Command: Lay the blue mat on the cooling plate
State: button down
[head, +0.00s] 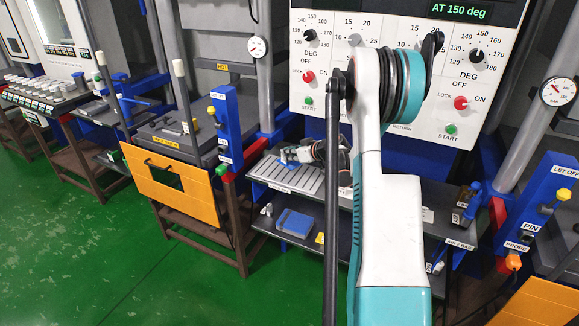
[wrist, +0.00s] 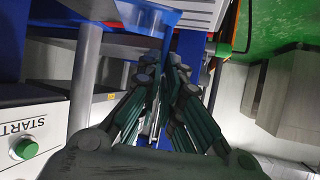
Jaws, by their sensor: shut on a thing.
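The cooling plate (head: 306,185) is a light grey slotted plate on the upper shelf, left of my arm. My gripper (head: 294,156) is at its back edge and looks just above it; contact cannot be told.
A blue flat block (head: 294,222) lies on the lower shelf. A blue post (head: 226,125) and an orange-fronted press (head: 165,185) stand left. The control panel (head: 330,75) rises behind. Green floor (head: 90,250) is free at front left.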

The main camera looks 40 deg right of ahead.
aim_at(287, 163)
jog(key=shift+f+b, duration=0.6)
jog(key=shift+f, duration=1.45)
jog(key=shift+f, duration=0.15)
jog(key=c, duration=1.8)
grip_release()
jog(key=shift+r, duration=0.2)
jog(key=p+v, duration=0.3)
jog(key=v, duration=0.9)
